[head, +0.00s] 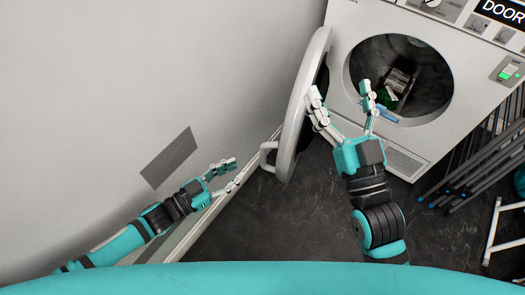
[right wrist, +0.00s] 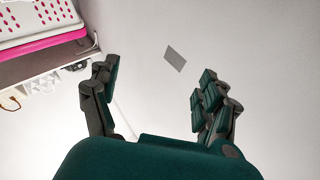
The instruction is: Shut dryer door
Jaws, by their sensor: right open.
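The white dryer (head: 420,45) stands at the top right with its round opening uncovered. Its round door (head: 300,110) is swung open to the left and seen nearly edge-on, with a handle (head: 267,156) on its left side. My right gripper (head: 339,91) is open and empty between the door and the opening; its left finger overlaps the door's edge, and I cannot tell if they touch. It also shows open in the right wrist view (right wrist: 155,92). My left gripper (head: 236,173) is open and empty, left of the handle and apart from it.
A grey wall (head: 130,80) with a dark grey patch (head: 169,157) runs along the left. A folded rack (head: 480,155) stands right of the dryer. The dark floor (head: 300,230) is clear in the middle. A pink and white basket (right wrist: 40,28) sits on a shelf in the right wrist view.

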